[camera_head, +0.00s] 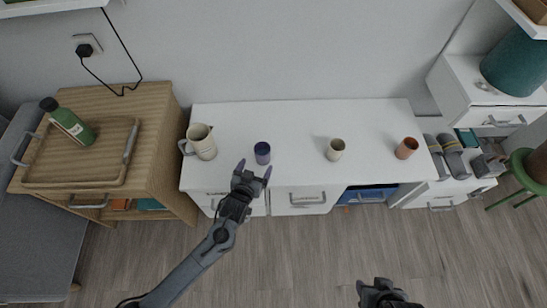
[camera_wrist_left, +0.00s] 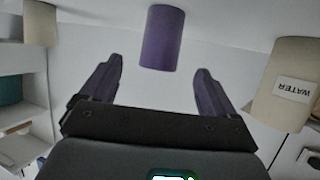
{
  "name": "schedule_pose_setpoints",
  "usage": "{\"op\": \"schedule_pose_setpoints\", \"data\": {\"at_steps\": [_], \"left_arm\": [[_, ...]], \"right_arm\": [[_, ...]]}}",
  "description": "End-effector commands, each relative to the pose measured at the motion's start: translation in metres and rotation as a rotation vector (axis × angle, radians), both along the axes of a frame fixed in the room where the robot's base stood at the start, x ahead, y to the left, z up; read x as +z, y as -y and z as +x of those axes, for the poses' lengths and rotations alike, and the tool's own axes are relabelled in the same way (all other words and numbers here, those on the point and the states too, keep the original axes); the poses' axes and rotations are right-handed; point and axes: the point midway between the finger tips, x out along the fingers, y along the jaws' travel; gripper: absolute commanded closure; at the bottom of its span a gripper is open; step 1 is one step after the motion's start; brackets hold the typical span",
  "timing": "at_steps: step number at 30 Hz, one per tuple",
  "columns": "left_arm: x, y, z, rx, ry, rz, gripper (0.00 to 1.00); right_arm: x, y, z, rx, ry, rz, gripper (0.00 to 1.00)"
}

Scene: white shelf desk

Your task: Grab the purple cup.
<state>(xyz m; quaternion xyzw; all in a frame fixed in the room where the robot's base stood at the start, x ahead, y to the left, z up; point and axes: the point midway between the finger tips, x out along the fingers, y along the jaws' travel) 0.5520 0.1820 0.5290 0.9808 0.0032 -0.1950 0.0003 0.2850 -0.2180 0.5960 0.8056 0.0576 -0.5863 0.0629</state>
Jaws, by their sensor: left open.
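The purple cup (camera_head: 262,153) stands upright on the white desk, near its front edge, between the cream jug and the beige cup. In the left wrist view the purple cup (camera_wrist_left: 162,38) is ahead of the fingers, centred between them and apart from both. My left gripper (camera_head: 254,170) is open and empty, just in front of the cup at the desk's front edge; its two fingers also show in the left wrist view (camera_wrist_left: 158,85). My right gripper (camera_head: 383,290) is at the bottom of the head view, low and away from the desk; its fingers are not clear.
A cream jug (camera_head: 201,142) stands left of the cup; its WATER label shows in the left wrist view (camera_wrist_left: 293,88). A beige cup (camera_head: 335,149) and a terracotta cup (camera_head: 406,148) stand to the right. The white desk (camera_head: 300,122) is clear behind the cups.

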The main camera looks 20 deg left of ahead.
Motion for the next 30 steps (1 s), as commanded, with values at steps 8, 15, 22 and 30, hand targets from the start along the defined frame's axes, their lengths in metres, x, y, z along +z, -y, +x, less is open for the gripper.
{"op": "schedule_pose_setpoints", "data": {"at_steps": [8, 15, 22, 30], "left_arm": [[-0.017, 0.0, 0.032, -0.001, 0.001, 0.0, 0.1], [-0.022, 0.0, 0.042, -0.001, -0.001, 0.0, 0.1], [-0.035, 0.0, 0.062, -0.002, 0.001, -0.001, 0.1], [-0.041, 0.0, 0.082, -0.001, -0.002, 0.0, 0.1]], "right_arm": [[-0.024, 0.0, 0.0, 0.0, -0.001, -0.001, 0.57], [-0.031, 0.0, 0.001, -0.001, 0.001, 0.0, 0.57], [-0.056, 0.0, 0.0, -0.001, 0.0, -0.001, 0.57], [-0.069, 0.0, 0.0, -0.001, -0.001, -0.001, 0.57]]}}
